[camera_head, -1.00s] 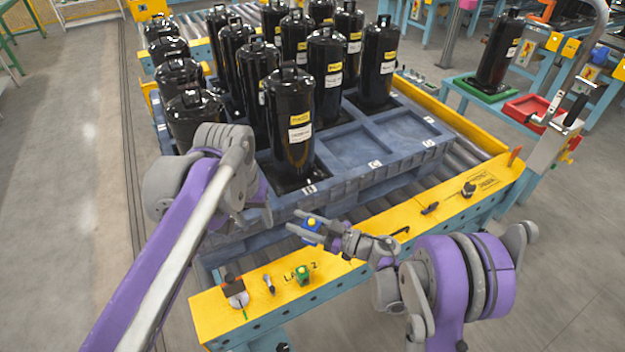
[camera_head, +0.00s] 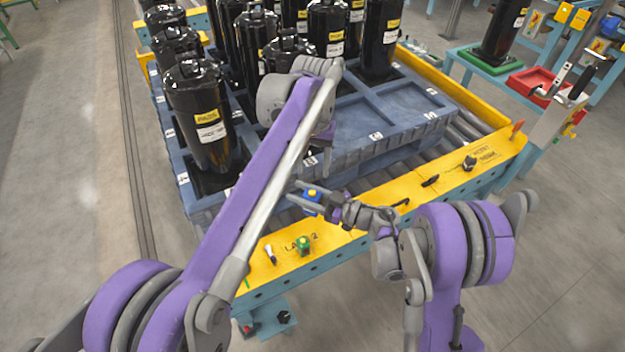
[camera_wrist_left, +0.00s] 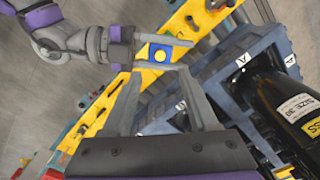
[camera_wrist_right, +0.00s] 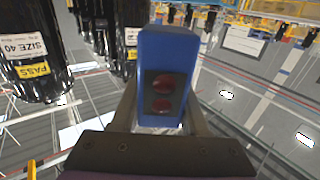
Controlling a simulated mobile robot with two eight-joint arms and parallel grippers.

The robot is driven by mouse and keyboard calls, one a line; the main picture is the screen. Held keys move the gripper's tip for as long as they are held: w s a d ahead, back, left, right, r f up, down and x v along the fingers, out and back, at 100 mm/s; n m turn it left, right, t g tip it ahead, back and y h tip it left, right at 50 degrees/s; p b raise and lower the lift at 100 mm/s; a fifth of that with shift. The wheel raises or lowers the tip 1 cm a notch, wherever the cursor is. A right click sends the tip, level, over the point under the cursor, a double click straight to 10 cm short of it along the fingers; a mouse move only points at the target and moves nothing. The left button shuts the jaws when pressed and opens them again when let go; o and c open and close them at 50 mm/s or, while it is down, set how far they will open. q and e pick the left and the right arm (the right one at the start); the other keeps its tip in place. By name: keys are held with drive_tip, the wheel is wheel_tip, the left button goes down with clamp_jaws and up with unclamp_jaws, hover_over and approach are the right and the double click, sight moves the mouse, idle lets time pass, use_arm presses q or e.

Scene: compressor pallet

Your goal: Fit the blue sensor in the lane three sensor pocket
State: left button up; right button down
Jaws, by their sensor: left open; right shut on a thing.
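The blue sensor (camera_head: 312,194) has a yellow centre on one face and is held above the yellow rail. My right gripper (camera_head: 301,191) is shut on it. In the right wrist view the sensor (camera_wrist_right: 165,55) stands between the fingers, showing a dark face with two red round spots. My left gripper (camera_wrist_left: 160,85) is open and empty; its fingers point at the sensor (camera_wrist_left: 160,53) and the right gripper in the left wrist view, apart from them. In the head view my left gripper is hard to make out behind its arm. I cannot identify the lane three pocket.
A red tray (camera_head: 530,84) stands at the right.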

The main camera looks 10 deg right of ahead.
sight(312, 191)
use_arm(q)
wheel_tip(312, 191, down, 7)
drive_tip(key=shift+a+f, duration=0.1)
drive_tip(key=shift+f, duration=0.1)
idle(0.3)
clamp_jaws()
use_arm(e)
drive_tip(key=shift+c, duration=1.6)
unclamp_jaws()
drive_tip(key=shift+d, duration=0.1)
